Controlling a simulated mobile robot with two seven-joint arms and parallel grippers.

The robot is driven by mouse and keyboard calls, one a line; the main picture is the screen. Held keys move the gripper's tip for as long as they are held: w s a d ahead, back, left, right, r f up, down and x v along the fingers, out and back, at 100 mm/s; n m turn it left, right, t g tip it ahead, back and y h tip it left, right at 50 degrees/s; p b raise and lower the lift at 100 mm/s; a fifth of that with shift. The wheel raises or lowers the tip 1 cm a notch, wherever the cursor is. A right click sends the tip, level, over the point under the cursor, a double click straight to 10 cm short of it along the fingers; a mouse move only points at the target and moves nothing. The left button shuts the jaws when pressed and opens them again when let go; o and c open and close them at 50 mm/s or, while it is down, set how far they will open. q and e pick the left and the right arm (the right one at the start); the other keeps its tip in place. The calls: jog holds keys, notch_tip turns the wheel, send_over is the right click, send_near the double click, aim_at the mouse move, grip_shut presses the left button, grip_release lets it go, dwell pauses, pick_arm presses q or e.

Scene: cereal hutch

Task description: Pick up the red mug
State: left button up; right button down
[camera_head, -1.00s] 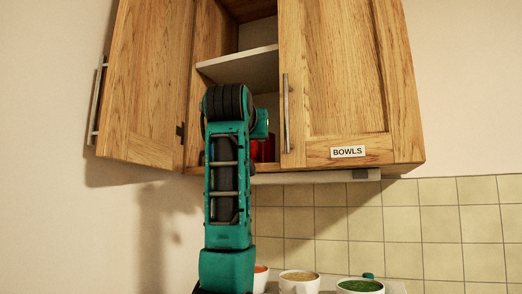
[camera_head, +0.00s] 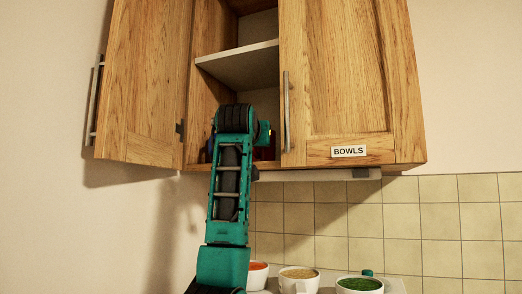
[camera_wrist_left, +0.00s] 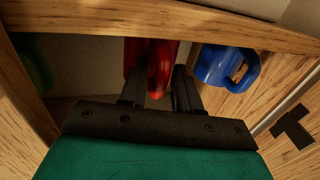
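The red mug (camera_wrist_left: 137,55) is inside the cabinet. In the left wrist view its handle, facing me, lies between the two fingers of my left gripper (camera_wrist_left: 160,90). The fingers stand apart, with the handle between them; I cannot tell whether either touches it. In the head view a dark red bit of the mug (camera_head: 263,153) shows beside my arm, and the left gripper is hidden behind my wrist. My right gripper is not in view.
A blue mug (camera_wrist_left: 225,66) stands close to the right finger in the wrist view. A green thing (camera_wrist_left: 34,62) is at the left. The cabinet's left door (camera_head: 140,80) is open; the BOWLS door (camera_head: 345,70) is shut. A shelf (camera_head: 240,66) is above. Filled bowls (camera_head: 299,283) stand below.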

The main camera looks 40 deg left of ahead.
pick_arm(q)
grip_shut()
jog(key=shift+r, duration=0.15)
dwell(0.4)
